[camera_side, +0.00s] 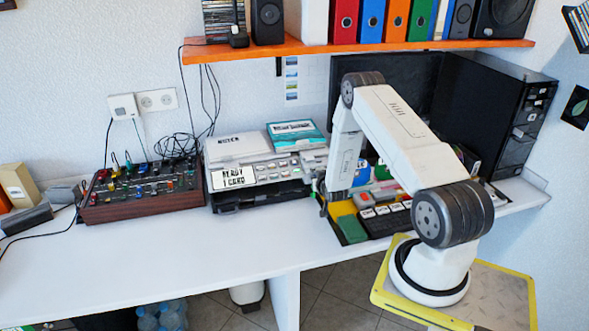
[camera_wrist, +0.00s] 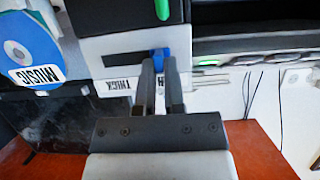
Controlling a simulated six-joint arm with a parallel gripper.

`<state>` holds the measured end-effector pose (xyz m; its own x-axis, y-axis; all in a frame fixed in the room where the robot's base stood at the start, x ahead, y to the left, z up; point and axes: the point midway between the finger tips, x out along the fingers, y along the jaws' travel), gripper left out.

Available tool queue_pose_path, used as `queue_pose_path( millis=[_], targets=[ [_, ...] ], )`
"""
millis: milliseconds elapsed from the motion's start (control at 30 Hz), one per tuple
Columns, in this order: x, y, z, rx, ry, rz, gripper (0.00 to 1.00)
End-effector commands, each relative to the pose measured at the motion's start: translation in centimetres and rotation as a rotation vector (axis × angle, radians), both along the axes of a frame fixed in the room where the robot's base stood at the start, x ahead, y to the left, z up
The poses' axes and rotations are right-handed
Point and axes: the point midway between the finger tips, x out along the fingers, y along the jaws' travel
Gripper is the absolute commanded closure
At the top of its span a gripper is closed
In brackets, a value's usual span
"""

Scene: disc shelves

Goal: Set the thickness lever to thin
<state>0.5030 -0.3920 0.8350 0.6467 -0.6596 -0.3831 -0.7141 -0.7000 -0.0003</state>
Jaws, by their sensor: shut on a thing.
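The blue thickness lever (camera_wrist: 158,55) shows in the wrist view on a white panel, between the two dark fingertips. My gripper (camera_wrist: 159,72) is shut on this lever; its fingers hide part of it. An upside-down THICK label (camera_wrist: 122,58) is on the panel just left of the lever. A second, smaller label (camera_wrist: 118,85) lies below it and is too blurred to read surely. In the side view my gripper (camera_side: 326,192) is at the right end of the grey printer (camera_side: 232,152); the lever is not visible there.
The printer's display (camera_side: 235,178) reads READY, 1 CARD. A green handle (camera_wrist: 162,9) and a small green light (camera_wrist: 209,62) are near the lever. A disc (camera_wrist: 32,52) labelled MUSIC is at the left. A mixer (camera_side: 140,190) stands left of the printer; the front desk is clear.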

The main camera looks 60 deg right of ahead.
Motion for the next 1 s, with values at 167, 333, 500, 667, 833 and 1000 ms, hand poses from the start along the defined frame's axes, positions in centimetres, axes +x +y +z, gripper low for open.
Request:
queue_pose_path(
  millis=[167, 333, 500, 667, 833, 1000],
  targets=[
    [0.5, 0.5, 0.0, 0.000, 0.000, 0.019, 0.76],
    [0.4, 0.4, 0.0, 0.000, 0.000, 0.016, 0.53],
    [0.3, 0.3, 0.0, 0.000, 0.000, 0.013, 0.53],
    [0.1, 0.4, 0.1, 0.000, 0.000, 0.012, 0.53],
    [-0.4, 0.9, 0.4, 0.000, 0.000, 0.011, 0.53],
    [-1.3, 1.8, 0.9, 0.001, 0.000, 0.012, 0.53]
  ],
)
